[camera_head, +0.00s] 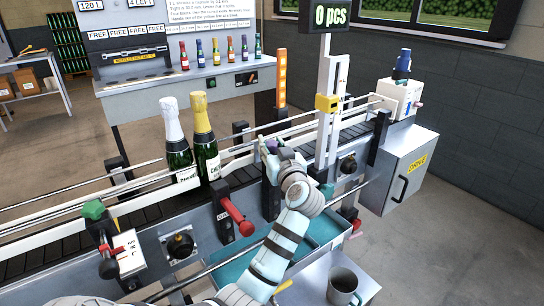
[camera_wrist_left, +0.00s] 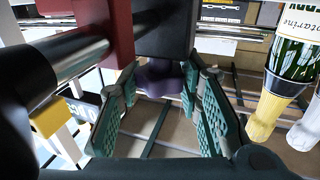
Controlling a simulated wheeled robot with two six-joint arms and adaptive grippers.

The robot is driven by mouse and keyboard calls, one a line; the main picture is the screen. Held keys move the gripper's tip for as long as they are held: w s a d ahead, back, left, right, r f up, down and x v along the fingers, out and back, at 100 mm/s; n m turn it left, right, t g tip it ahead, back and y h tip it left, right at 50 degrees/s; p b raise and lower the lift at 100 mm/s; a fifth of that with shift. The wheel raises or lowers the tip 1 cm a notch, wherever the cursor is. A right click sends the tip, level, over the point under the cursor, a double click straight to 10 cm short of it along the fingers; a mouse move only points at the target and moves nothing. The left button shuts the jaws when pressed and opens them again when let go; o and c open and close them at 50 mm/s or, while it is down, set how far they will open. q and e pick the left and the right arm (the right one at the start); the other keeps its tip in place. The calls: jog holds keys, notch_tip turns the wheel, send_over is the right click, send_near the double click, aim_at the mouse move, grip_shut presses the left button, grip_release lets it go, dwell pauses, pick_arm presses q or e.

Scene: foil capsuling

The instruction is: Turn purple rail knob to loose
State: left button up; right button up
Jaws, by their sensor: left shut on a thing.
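The purple rail knob (camera_head: 272,144) is mostly hidden by my left gripper (camera_head: 268,149) in the head view, at the conveyor's rail. In the left wrist view, the dark purple knob (camera_wrist_left: 160,83) sits under a black block, between the green padded fingers of my left gripper (camera_wrist_left: 162,85). The fingers are closed in on the knob from both sides. Which way the knob is turned cannot be told. My right gripper is not in view.
A white-topped bottle (camera_head: 175,140) and a gold-topped bottle (camera_head: 205,140) stand on the conveyor left of my gripper. A red-handled lever (camera_head: 237,216) and a green knob (camera_head: 94,209) are further left. A mug (camera_head: 342,286) stands at the lower right.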

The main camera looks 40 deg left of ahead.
aim_at(274, 149)
pick_arm(q)
jog(key=shift+f+g, duration=0.1)
jog(key=shift+g, duration=0.2)
jog(key=o, duration=1.2)
jog(key=shift+w, duration=0.1)
jog(key=v, duration=0.7)
jog(key=shift+d+f, duration=0.1)
jog(key=shift+d, duration=0.1)
